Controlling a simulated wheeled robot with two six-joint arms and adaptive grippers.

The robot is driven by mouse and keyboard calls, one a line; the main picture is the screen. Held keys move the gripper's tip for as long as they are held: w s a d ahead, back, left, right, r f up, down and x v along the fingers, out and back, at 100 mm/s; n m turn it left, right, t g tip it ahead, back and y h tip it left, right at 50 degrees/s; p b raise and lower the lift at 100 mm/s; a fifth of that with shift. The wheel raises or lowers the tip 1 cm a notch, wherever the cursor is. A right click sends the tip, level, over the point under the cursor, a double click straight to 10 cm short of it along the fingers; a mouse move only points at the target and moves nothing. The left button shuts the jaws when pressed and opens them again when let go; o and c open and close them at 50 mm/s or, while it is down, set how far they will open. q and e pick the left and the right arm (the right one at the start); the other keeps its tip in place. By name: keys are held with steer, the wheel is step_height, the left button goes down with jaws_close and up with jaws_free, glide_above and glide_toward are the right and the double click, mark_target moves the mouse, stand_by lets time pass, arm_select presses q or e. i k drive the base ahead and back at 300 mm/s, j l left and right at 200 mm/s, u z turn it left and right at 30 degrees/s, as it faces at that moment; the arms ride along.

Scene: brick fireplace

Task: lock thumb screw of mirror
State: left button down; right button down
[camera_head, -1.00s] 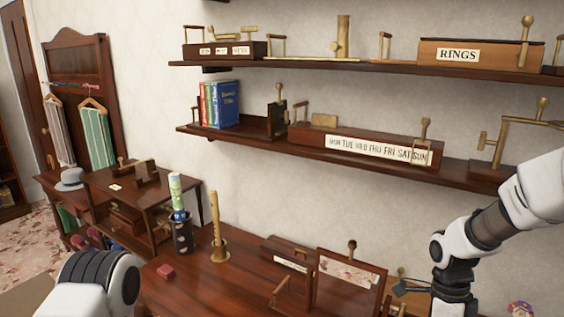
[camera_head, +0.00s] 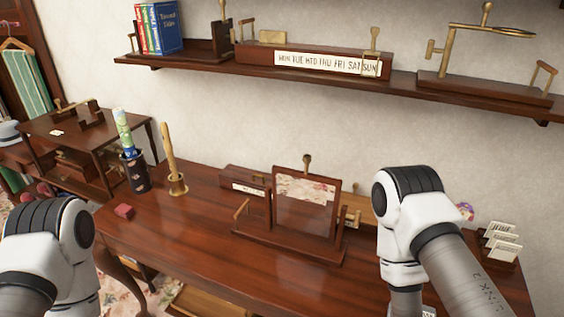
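The mirror (camera_head: 306,208) stands upright in a dark wooden frame on the brown desk. Its glass reflects a patch of floral pattern. The mirror's wooden base (camera_head: 290,243) rests on the desk top. A brass lever (camera_head: 241,208) sticks up at the left of the base. A brass knob (camera_head: 307,162) shows above the mirror's top edge; I cannot tell whether it belongs to the mirror. Which part is the thumb screw is too small to tell. My arms show at the lower left and lower right, but neither gripper is in view.
The desk (camera_head: 200,230) has clear room at left and front. A card holder (camera_head: 500,245) stands at right. A wall shelf (camera_head: 330,75) hangs above.

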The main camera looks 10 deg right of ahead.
mark_target(357, 217)
steer(key=i+j+z, duration=0.2)
steer(key=i+z, duration=0.15)
steer(key=i+j+z, duration=0.55)
steer(key=z, duration=0.15)
steer(key=j, duration=0.1)
